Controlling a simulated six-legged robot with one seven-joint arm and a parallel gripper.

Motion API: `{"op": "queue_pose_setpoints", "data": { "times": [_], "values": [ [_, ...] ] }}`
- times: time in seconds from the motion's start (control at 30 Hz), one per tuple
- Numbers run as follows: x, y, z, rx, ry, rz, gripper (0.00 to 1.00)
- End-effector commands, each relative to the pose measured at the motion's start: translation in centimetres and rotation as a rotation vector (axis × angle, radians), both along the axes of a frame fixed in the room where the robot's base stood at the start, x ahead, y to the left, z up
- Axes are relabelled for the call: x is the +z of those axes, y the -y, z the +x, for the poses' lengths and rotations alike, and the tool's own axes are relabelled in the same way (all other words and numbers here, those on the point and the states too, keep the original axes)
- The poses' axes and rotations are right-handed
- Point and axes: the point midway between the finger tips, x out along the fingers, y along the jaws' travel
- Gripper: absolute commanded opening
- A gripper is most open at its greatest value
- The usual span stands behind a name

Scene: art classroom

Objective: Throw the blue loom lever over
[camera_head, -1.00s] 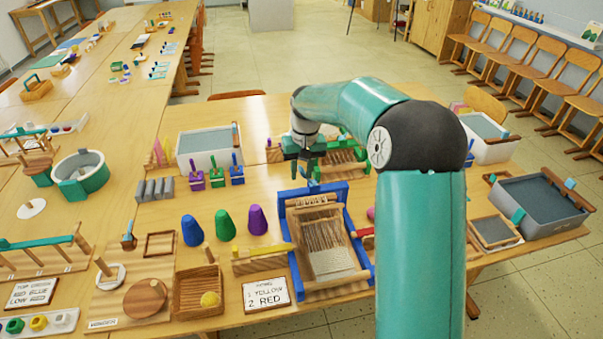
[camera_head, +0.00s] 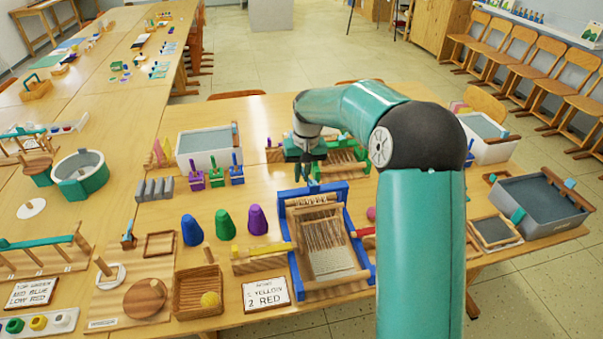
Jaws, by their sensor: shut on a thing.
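The blue-framed loom (camera_head: 284,222) stands on the near table, with pale threads and wooden bars inside its frame. A small blue lever (camera_head: 314,187) shows at the loom's far edge. My gripper (camera_head: 311,174) is at that far edge, pointing down, shut on the blue lever. The fingertips are small and dark here, so the exact contact is hard to see. A yellow piece (camera_head: 268,249) lies at the loom's left side and a red piece (camera_head: 365,232) at its right, partly hidden by my arm.
A green loom (camera_head: 348,158) stands just behind my gripper. Blue, green and purple cones (camera_head: 224,225) stand to the left. A card (camera_head: 266,293) reading yellow and red lies in front. Grey-topped trays (camera_head: 540,205) are at the right. My arm hides part of the table.

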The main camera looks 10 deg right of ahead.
Motion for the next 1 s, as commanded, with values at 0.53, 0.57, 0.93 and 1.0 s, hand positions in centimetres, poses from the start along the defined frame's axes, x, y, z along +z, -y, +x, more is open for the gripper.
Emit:
{"op": "queue_pose_setpoints", "data": {
  "times": [0.53, 0.57, 0.93, 1.0],
  "values": [
    [0.9, 3.1, 0.1, -0.007, 0.002, 0.363, 0.0],
    [0.9, 3.4, 0.1, -0.007, 0.002, 0.391, 0.0],
    [0.7, 6.1, 0.1, -0.005, 0.004, 0.736, 0.0],
    [0.6, 6.6, 0.1, -0.005, 0.004, 0.793, 0.0]
  ]
}}
